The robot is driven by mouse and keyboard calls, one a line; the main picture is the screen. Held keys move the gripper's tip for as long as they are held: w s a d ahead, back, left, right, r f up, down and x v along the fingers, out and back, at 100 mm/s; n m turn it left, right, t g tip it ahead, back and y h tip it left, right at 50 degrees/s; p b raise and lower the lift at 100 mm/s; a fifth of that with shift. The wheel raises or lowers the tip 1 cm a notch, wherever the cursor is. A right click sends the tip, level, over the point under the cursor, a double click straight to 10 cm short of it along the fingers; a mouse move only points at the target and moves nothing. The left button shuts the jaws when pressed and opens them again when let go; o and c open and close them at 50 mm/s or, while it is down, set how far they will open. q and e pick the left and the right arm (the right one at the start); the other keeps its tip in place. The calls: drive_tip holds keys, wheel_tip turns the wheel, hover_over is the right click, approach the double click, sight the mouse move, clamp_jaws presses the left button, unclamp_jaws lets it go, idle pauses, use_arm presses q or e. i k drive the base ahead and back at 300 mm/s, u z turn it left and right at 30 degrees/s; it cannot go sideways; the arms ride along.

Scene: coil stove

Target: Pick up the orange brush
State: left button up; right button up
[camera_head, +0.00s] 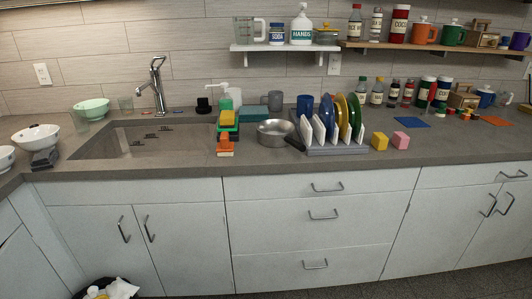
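An orange brush-like item (225,145) is on the grey counter (185,172), at the right edge of the sink (125,140). Its lower part looks darker orange and sits near the counter's front. Green and yellow items (229,118) are right behind it and look stacked or close together; I cannot tell whether they touch it. The orange item is small, so its bristles and handle cannot be made out. Neither of my grippers is in view.
A metal pan (275,132) is close to the right, then a dish rack (337,151) with plates. Yellow (379,141) and pink (400,140) blocks lie further right. A tall faucet (157,85) stands behind the sink. The counter front before the pan is clear.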

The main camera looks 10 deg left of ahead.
sight(225, 148)
drive_tip(key=z, duration=2.4)
drive_tip(key=i, duration=0.15)
drive_tip(key=u, duration=1.4)
drive_tip(key=i, duration=0.9)
drive_tip(key=u, duration=0.5)
